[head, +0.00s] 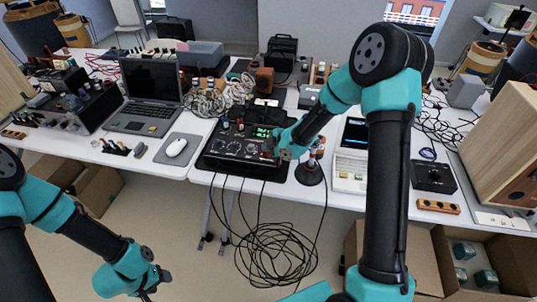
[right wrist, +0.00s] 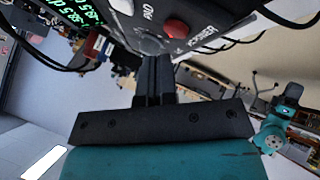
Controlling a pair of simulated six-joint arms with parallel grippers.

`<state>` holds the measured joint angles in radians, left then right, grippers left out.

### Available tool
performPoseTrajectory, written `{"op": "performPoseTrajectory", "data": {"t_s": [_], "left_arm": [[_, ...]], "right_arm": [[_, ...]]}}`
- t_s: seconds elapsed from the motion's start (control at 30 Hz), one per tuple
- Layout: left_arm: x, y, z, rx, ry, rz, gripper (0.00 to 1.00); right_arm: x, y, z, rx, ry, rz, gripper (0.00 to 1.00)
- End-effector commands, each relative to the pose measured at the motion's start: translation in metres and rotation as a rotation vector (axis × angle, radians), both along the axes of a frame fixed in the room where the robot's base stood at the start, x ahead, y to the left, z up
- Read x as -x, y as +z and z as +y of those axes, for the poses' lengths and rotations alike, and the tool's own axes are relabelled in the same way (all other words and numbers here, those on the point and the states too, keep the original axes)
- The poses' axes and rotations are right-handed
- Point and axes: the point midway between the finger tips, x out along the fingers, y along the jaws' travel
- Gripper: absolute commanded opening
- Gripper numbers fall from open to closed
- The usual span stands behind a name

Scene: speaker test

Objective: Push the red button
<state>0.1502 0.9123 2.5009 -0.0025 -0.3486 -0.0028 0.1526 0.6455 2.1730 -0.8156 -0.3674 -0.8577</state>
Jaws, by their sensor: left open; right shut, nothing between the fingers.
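The red button (right wrist: 176,29) is a round knob on the dark panel of a black device, beside the printed word POWER, in the right wrist view. The device (head: 228,160) lies on the table near the middle in the head view, with green digits on its display (head: 262,132). My right gripper (head: 277,150) is shut and empty at the device's right side, covering that corner in the head view. Its fingers (right wrist: 154,60) are close to the button in the wrist view; I cannot tell if they touch. My left gripper (head: 150,293) is open and empty, low in front of the table.
A white instrument (head: 350,170) is to the right. Black cables (head: 275,255) hang to the floor.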

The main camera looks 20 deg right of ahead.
Motion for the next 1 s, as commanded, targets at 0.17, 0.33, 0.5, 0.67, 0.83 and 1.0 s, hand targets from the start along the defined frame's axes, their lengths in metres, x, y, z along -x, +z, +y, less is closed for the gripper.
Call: {"op": "performPoseTrajectory", "data": {"t_s": [0.17, 0.33, 0.5, 0.67, 0.83, 1.0], "left_arm": [[0.000, 0.000, 0.000, 0.000, 0.000, 0.000, 0.54], [0.000, 0.000, 0.000, 0.000, 0.000, 0.000, 0.54], [0.000, 0.000, 0.000, 0.000, 0.000, 0.000, 0.54], [0.000, 0.000, 0.000, 0.000, 0.000, 0.000, 0.54], [0.000, 0.000, 0.000, 0.000, 0.000, 0.000, 0.54], [0.000, 0.000, 0.000, 0.000, 0.000, 0.000, 0.54]], "right_arm": [[0.000, 0.003, 0.000, -0.001, -0.001, 0.000, 0.00], [0.000, 0.002, 0.000, -0.001, -0.001, 0.000, 0.00], [0.000, 0.007, 0.000, -0.001, -0.001, -0.001, 0.00], [0.000, 0.019, 0.000, -0.001, -0.001, -0.002, 0.00], [0.000, 0.032, 0.000, 0.000, -0.001, -0.001, 0.00], [0.000, 0.045, 0.000, -0.001, 0.000, -0.001, 0.00]]}}
